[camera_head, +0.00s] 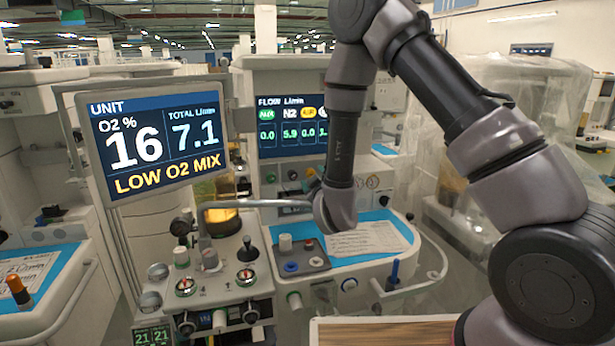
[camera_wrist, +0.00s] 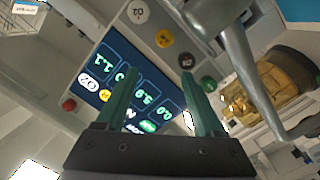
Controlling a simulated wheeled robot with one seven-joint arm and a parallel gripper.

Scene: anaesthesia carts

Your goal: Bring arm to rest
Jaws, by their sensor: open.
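In the wrist view my gripper (camera_wrist: 158,73) shows two green fingers spread apart, with nothing between them. Beyond the fingers is the flow display (camera_wrist: 125,80), seen tilted and upside down. In the head view my arm reaches over from the right and bends down, its wrist end low in front of the anaesthesia cart (camera_head: 284,72). The fingers cannot be made out in the head view. The cart's flow display (camera_head: 290,120) reads N2 5.9; my arm hides part of its right side.
The unit monitor (camera_head: 152,138) reads O2 16 %, total 7.1, LOW O2 MIX. A metal tube (camera_head: 265,203) runs close to my wrist and also crosses the wrist view (camera_wrist: 246,70). Below are a blue worktop with a paper sheet (camera_head: 367,239) and several knobs. Plastic-covered equipment (camera_head: 520,85) stands right.

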